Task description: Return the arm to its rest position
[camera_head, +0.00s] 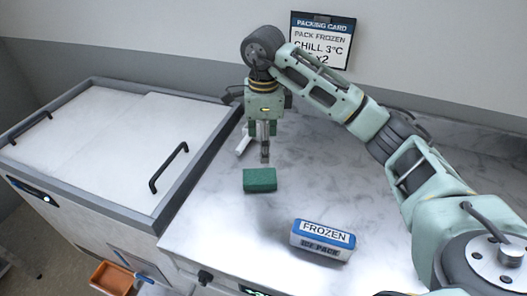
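My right arm comes in from the right, arches over the counter and bends down at its wrist. Its gripper (265,158) points down above the marble counter, just behind a green block (260,180). The fingers show as one narrow column with nothing visible between them; from this angle I cannot tell if they are shut or one hides the other. The block appears to lie on the counter, apart from the fingertips. My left gripper is not in view.
A blue and white ice pack (322,240) marked FROZEN lies near the counter's front. A chest freezer (110,150) with closed lids stands left. A white object (243,145) sits partly hidden beside the gripper. A packing card (322,40) hangs on the wall. An orange bin (112,278) is below.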

